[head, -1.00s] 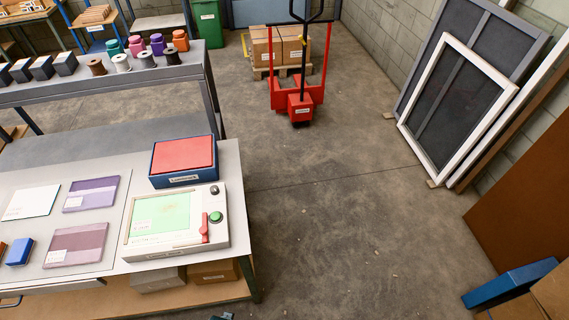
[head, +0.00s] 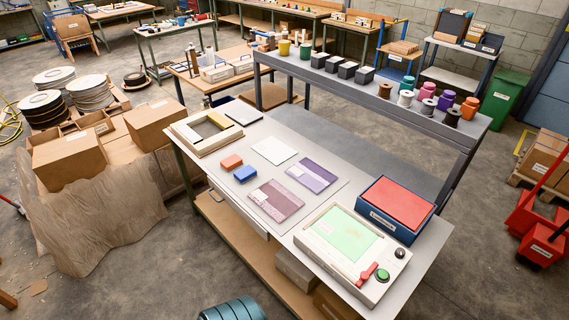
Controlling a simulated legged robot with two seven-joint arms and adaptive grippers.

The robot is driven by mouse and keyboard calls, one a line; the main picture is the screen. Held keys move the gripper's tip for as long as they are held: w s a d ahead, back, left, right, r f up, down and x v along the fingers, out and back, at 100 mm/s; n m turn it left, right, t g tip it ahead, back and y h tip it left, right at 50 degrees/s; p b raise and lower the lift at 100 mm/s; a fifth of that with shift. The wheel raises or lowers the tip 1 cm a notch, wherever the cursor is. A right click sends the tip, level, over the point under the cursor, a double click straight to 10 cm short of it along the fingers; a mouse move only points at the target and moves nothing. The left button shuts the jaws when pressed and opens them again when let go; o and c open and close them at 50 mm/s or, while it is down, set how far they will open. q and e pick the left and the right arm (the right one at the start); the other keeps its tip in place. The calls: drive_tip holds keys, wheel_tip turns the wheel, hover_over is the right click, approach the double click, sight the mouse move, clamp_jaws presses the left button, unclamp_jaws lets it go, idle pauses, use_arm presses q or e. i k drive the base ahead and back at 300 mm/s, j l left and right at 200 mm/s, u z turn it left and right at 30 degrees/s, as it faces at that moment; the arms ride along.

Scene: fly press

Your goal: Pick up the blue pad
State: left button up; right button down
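A small blue block-shaped pad (head: 245,173) lies flat on the grey workbench (head: 330,212), near its front edge. It sits just right of and in front of a similar orange pad (head: 231,162), with a small gap between them. Nothing covers the blue pad. Neither of my grippers can be made out in the head view.
A white sheet (head: 274,150), a purple panel (head: 312,175) and a mauve panel (head: 276,201) lie near the pads. A pale frame (head: 205,131) stands left. A control unit (head: 352,250) and a blue box with a red top (head: 396,205) stand right. Several cartons (head: 70,160) stand left.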

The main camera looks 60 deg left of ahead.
sight(248, 172)
drive_tip(key=u, duration=2.35)
